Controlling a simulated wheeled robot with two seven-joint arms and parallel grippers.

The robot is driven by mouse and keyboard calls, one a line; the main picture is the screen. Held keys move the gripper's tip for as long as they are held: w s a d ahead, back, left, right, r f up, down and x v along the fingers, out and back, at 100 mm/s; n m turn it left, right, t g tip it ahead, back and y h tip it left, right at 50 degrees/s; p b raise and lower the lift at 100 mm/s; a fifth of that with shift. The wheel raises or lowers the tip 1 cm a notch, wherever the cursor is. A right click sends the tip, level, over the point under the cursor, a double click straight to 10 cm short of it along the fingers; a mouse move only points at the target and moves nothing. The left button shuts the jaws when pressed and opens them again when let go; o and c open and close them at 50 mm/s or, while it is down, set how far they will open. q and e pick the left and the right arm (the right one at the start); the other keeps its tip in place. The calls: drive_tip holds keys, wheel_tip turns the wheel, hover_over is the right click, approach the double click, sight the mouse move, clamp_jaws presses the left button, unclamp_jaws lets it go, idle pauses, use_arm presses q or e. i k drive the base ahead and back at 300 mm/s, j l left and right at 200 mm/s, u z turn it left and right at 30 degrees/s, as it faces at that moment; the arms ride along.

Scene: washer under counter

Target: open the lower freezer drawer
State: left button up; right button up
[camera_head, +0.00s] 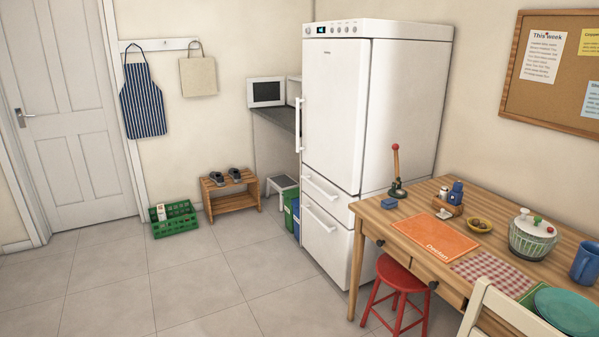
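A tall white fridge-freezer (336,110) stands against the back wall, right of centre. Its upper door is shut, with a vertical handle (299,125) on the left edge. Below it are two freezer drawers, both shut. The upper drawer (327,196) has a horizontal bar handle. The lower freezer drawer (325,243) is near the floor and has its own bar handle (320,220). The table partly covers the fridge's lower right side. Neither of my grippers is in view.
A wooden table (400,222) with a red stool (398,290) stands close to the right of the drawers. Blue and green bins (291,211) stand left of the fridge. A green crate (175,222) and shoe bench (231,203) lie further left. The tiled floor in front is clear.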

sight(328, 242)
drive_tip(key=i, duration=3.15)
drive_tip(key=z, duration=0.3)
